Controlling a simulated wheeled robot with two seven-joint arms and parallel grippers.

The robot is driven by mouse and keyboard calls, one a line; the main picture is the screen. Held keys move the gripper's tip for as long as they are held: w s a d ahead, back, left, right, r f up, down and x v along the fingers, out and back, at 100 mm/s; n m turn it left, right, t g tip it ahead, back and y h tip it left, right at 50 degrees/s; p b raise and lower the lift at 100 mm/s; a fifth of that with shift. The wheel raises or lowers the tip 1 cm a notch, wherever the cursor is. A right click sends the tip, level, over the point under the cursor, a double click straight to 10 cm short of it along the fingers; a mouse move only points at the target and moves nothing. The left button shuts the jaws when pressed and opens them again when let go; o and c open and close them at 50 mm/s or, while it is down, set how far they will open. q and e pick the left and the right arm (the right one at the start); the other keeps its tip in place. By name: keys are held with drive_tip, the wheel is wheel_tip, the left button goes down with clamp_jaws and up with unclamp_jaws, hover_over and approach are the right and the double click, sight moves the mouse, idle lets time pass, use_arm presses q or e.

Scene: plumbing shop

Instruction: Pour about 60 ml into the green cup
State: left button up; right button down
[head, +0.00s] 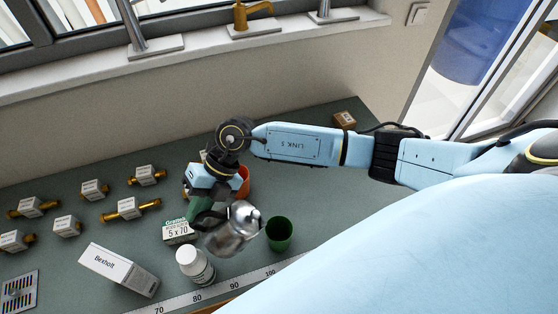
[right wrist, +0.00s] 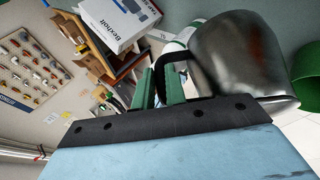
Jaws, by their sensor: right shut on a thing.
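The green cup (head: 279,233) stands upright on the dark green worktop, and part of it shows at the right edge of the right wrist view (right wrist: 306,72). My right gripper (head: 205,217) is shut on the handle of a shiny metal jug (head: 234,230). The jug is tilted, its upper end toward the green cup, just left of the cup. In the right wrist view the green fingers (right wrist: 160,88) close around the dark handle beside the jug body (right wrist: 240,55). No stream of liquid is visible, and the inside of the cup is too dark to read. My left gripper is not in view.
A white bottle (head: 195,265), a Bexholt box (head: 118,270) and a small white box (head: 180,232) stand left of the jug. An orange cup (head: 243,181) is partly hidden behind my gripper. Brass fittings (head: 130,208) lie at the left. A ruler strip (head: 225,288) runs along the front edge.

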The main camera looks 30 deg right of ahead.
sight(233, 208)
drive_tip(key=shift+s+d+f+t+y, duration=0.2)
drive_tip(key=shift+s+d+t+y, duration=0.1)
drive_tip(key=shift+d+y, duration=0.35)
drive_tip(key=d+r+y, duration=0.1)
drive_tip(key=s+d+r+n+y, duration=0.1)
drive_tip(key=r, duration=0.1)
drive_tip(key=shift+d+r+t+y, duration=0.15)
drive_tip(key=shift+d+t+y, duration=0.05)
drive_tip(key=shift+t+y, duration=0.1)
drive_tip(key=shift+s+d+r+y, duration=0.3)
drive_tip(key=shift+d+r+y, duration=0.25)
drive_tip(key=shift+d, duration=0.1)
drive_tip(key=shift+s+d+r, duration=0.1)
drive_tip(key=shift+d+r, duration=0.05)
drive_tip(key=shift+d, duration=0.05)
drive_tip(key=shift+s+d+r+n+t+y, duration=0.2)
drive_tip(key=shift+d+n+t+y, duration=0.1)
drive_tip(key=shift+y, duration=0.1)
drive_tip(key=shift+s+d+b, duration=0.1)
drive_tip(key=shift+d+b, duration=0.25)
drive_tip(key=shift+b, duration=0.05)
drive_tip(key=shift+s+d+r+y+b, duration=0.15)
drive_tip(key=shift+s+d+y+b, duration=0.1)
drive_tip(key=shift+d+b, duration=0.1)
drive_tip(key=shift+s+d+r+y+b, duration=0.1)
drive_tip(key=shift+d+y+b, duration=0.15)
drive_tip(key=shift+d+b, duration=0.1)
drive_tip(key=shift+r, duration=0.1)
drive_tip(key=shift+s+d+n, duration=0.1)
drive_tip(key=shift+d+n, duration=0.2)
